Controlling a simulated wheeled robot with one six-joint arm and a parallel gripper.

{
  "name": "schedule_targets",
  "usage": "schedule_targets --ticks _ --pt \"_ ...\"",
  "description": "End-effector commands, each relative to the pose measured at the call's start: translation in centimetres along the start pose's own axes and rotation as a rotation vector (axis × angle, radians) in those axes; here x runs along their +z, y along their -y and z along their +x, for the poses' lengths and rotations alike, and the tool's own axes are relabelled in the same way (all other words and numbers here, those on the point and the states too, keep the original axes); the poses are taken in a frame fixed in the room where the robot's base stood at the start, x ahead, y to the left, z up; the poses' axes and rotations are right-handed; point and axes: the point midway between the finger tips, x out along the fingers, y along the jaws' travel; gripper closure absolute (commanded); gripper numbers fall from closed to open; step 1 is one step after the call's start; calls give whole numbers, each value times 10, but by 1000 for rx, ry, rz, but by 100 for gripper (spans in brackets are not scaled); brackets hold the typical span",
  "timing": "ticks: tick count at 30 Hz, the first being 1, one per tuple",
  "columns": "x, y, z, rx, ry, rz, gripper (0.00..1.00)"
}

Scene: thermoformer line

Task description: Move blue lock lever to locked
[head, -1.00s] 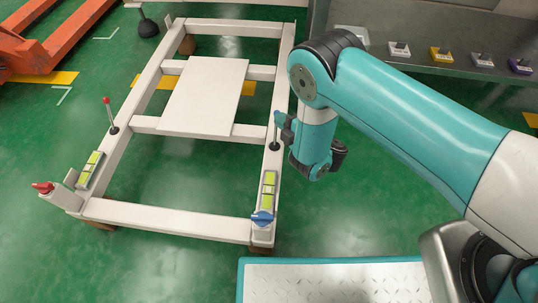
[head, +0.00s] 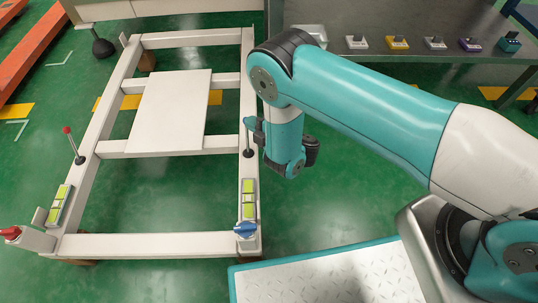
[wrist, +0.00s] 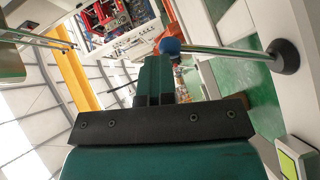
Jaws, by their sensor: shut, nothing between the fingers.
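A lever with a blue ball knob (wrist: 170,45) and a thin metal rod rises from a round black base (wrist: 285,56) in the wrist view. In the head view its rod (head: 248,140) stands on the right rail of the white frame (head: 151,245), its top partly hidden by my gripper (head: 254,124). My gripper (wrist: 157,62) is shut and empty, its teal fingers beside the blue ball; I cannot tell if they touch. A separate blue handle (head: 245,229) sits at the frame's near right corner, beside a yellow-green panel (head: 249,200).
A red-topped lever (head: 72,142) and a red handle (head: 11,232) are on the frame's left side. A white plate (head: 170,110) lies across its bars. A grey bench (head: 390,20) with several coloured switch boxes stands behind my arm.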

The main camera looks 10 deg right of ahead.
Motion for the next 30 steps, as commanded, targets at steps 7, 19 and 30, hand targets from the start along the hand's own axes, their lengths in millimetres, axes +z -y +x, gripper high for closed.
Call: schedule_targets --ticks 7,19,30 --pt "-1 -6 -11 0 -8 3 100" --pt "1 -6 -97 -2 7 5 100" --pt "0 -9 -146 -1 4 1 100"
